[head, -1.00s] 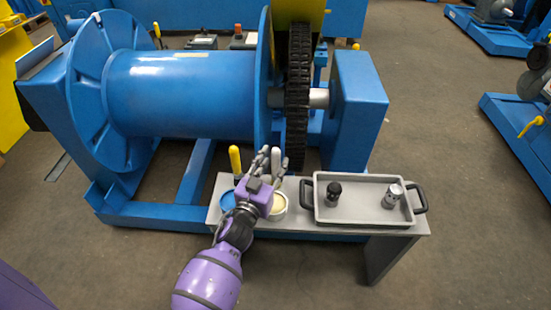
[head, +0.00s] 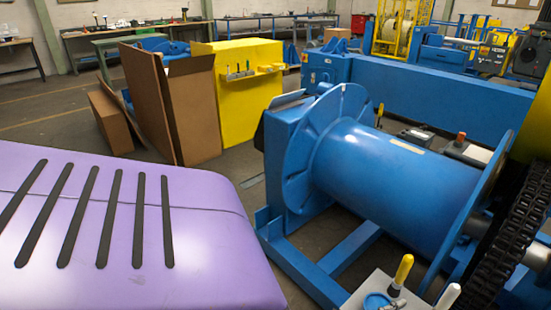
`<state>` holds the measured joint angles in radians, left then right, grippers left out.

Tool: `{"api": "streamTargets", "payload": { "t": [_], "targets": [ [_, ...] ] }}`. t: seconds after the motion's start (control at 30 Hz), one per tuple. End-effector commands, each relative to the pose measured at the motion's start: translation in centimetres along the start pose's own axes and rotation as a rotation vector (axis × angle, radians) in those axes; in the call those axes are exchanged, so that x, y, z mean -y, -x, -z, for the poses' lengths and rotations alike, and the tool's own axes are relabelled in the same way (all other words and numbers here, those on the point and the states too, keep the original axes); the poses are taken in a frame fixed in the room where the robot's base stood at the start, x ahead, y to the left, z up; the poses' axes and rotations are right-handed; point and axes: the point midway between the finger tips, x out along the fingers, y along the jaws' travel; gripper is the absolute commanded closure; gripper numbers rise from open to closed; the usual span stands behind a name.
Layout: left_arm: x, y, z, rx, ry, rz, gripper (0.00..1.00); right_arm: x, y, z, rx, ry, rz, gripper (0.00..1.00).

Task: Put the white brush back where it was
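The white brush (head: 448,297) shows at the bottom edge, right of centre. Only its pale handle end is in view; its lower part is cut off. A yellow-handled brush (head: 403,270) stands tilted to its left, over a blue round pot or lid (head: 377,301) on a grey bench top (head: 362,287). Neither of my grippers is in view, so I cannot tell whether one touches the white brush. A large purple part of my own body fills the lower left.
A blue winch drum (head: 385,175) and black chain (head: 512,235) stand behind the bench. A yellow cabinet (head: 232,110) at the back has a small shelf (head: 255,75) with several upright tools. Cardboard boxes (head: 178,105) stand left of it. Some floor between is clear.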

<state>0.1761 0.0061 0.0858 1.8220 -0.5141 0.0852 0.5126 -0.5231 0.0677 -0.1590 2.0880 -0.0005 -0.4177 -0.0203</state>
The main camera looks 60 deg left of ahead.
Motion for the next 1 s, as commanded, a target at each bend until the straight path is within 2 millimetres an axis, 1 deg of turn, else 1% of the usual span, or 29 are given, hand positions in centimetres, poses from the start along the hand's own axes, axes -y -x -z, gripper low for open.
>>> {"api": "streamTargets", "payload": {
  "t": [0.03, 0.07, 0.1, 0.17, 0.2, 0.27, 0.3, 0.37, 0.4, 0.5, 0.6, 0.63, 0.9, 1.0],
  "targets": [
    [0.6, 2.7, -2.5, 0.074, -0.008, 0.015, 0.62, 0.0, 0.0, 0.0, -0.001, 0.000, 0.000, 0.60],
    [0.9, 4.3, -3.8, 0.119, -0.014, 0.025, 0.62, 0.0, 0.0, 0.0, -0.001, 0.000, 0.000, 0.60],
    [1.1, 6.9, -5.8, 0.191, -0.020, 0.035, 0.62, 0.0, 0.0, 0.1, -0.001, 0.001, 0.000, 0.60],
    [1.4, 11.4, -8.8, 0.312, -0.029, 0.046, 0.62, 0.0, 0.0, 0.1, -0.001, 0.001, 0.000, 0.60],
    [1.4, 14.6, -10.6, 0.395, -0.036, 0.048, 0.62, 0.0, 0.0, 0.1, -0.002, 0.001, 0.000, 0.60],
    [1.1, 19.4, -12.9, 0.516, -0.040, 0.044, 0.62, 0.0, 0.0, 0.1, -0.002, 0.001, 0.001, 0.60],
    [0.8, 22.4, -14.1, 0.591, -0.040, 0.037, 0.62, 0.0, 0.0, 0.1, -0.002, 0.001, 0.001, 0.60],
    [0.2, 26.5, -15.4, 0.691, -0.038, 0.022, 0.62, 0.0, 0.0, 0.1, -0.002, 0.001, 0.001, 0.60],
    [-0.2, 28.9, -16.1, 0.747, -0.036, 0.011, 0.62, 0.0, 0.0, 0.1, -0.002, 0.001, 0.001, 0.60],
    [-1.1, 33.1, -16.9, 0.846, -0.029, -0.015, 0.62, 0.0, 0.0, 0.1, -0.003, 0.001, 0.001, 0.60],
    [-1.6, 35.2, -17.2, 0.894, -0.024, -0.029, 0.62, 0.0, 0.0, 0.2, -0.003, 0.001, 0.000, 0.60],
    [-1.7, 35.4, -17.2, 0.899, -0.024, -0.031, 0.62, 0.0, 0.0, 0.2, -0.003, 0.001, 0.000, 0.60],
    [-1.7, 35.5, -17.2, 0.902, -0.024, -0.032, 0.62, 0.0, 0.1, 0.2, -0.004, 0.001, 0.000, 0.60],
    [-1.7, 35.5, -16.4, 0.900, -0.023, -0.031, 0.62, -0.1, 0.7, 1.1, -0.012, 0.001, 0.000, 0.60]
  ]
}}
